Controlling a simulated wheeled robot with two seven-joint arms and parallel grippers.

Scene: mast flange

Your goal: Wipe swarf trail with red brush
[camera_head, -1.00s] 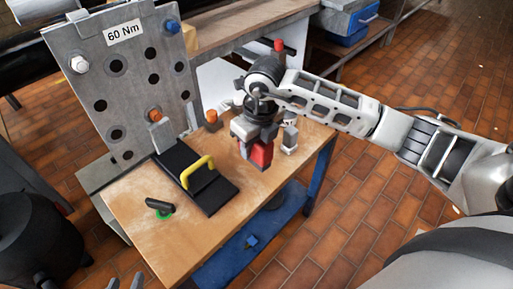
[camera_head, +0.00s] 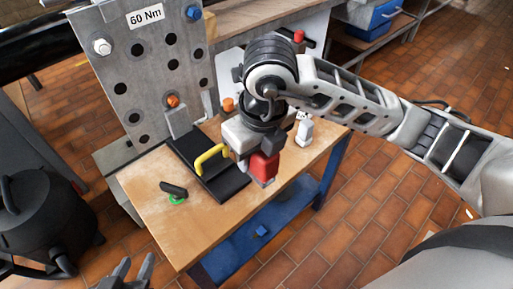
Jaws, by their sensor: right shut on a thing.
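The red brush (camera_head: 263,168) is a red block with a pale lower edge, seen above the wooden bench top (camera_head: 165,225), right of the black pad. My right gripper (camera_head: 254,146) is shut on it from above; the arm hides part of the grip. I cannot tell whether the brush touches the bench. I cannot make out a swarf trail clearly on the wood. My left gripper (camera_head: 132,270) shows only its fingertips at the bottom edge, apart and empty, in front of the bench.
A black pad (camera_head: 230,187) with a yellow handle (camera_head: 210,158) lies on the bench. A black-and-green tool (camera_head: 174,192) lies at left. A drilled steel plate (camera_head: 125,75) marked 60 Nm stands behind. A white bottle-like item (camera_head: 304,130) stands at right. The front bench top is clear.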

